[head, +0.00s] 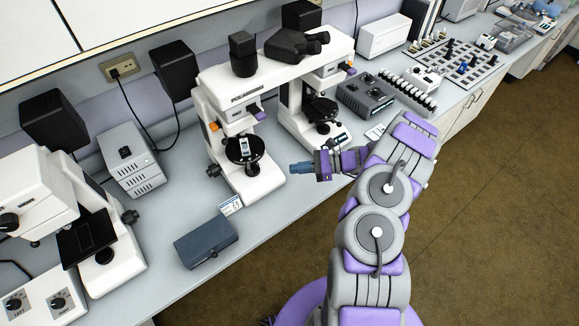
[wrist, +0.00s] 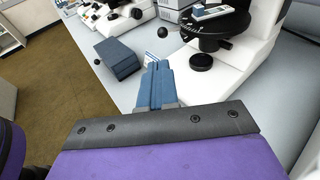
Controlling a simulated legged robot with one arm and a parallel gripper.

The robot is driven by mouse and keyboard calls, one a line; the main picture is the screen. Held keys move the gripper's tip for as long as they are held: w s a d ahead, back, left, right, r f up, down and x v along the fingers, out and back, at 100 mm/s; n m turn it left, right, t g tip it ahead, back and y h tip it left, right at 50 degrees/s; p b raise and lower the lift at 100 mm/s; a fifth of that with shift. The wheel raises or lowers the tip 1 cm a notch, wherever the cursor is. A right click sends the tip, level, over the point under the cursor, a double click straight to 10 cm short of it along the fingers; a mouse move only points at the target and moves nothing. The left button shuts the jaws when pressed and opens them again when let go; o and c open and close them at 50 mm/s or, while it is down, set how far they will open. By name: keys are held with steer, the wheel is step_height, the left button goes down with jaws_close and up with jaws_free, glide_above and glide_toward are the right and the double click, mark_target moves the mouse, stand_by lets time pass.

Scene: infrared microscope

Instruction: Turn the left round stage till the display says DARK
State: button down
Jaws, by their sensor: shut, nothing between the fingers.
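The left round stage (head: 240,158) is a black disc on the left half of the white double microscope (head: 262,185). A pale slide (head: 244,146) lies on it. In the wrist view the stage (wrist: 232,24) is at the upper right, with white marks on its rim. The right round stage (head: 322,110) sits on the other half. My gripper (head: 294,168) is to the right of the left stage, in front of the microscope, apart from the stage. In the wrist view my gripper's blue fingers (wrist: 157,66) are together and empty. I cannot read the word DARK anywhere.
A dark blue box (head: 206,242) lies at the bench's front edge, beside a small printed card (head: 231,205). Another white microscope (head: 105,245) stands at the left. A grey control box (head: 366,97) is to the right.

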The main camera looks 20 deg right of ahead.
steer(key=shift+s+d, duration=0.2)
steer(key=shift+d, duration=0.05)
